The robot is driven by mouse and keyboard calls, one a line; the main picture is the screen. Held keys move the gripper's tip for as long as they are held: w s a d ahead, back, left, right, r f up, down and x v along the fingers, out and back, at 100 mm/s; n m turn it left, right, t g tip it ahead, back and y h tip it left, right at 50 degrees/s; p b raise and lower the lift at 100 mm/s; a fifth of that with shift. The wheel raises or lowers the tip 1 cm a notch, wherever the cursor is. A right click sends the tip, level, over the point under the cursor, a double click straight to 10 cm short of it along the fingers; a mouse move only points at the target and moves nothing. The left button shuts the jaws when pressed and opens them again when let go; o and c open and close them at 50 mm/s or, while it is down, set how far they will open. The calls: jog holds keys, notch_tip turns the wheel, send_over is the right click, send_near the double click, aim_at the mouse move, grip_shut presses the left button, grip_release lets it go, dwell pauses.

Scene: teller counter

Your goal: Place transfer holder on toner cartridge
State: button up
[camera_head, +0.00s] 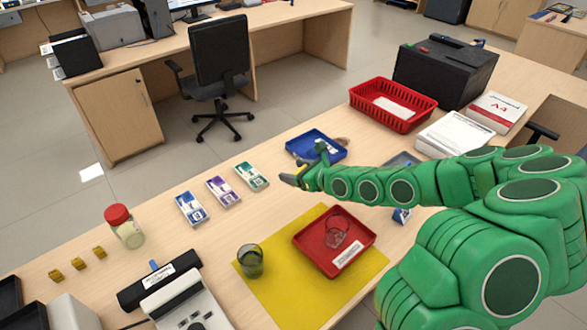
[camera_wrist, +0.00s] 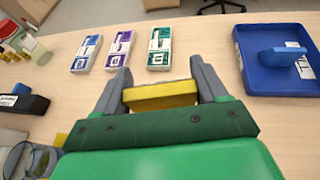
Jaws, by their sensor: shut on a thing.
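My gripper (camera_head: 297,178) is over the counter, left of the blue tray; it also shows in the wrist view (camera_wrist: 163,90). It is shut on a yellow block (camera_wrist: 160,96), held crosswise between the two grey fingers. A long black cartridge-like object with a white label (camera_head: 160,280) lies at the front left of the counter. It shows at the left edge of the wrist view (camera_wrist: 24,103), well away from the gripper. No readable label names the transfer holder or the toner cartridge, so I cannot tell for certain which things they are.
Blue, purple and green packs (camera_head: 222,190) lie in a row. The blue tray (camera_wrist: 247,80) is right of my gripper. A red tray (camera_head: 318,258) and dark glass (camera_head: 250,262) are on the yellow mat (camera_head: 275,300). A red-lidded jar (camera_head: 124,228) and small yellow blocks (camera_head: 77,263) stand left.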

jog(key=shift+s+d+r, duration=0.15)
jog(key=shift+s+r, duration=0.15)
jog(key=shift+s, duration=0.4)
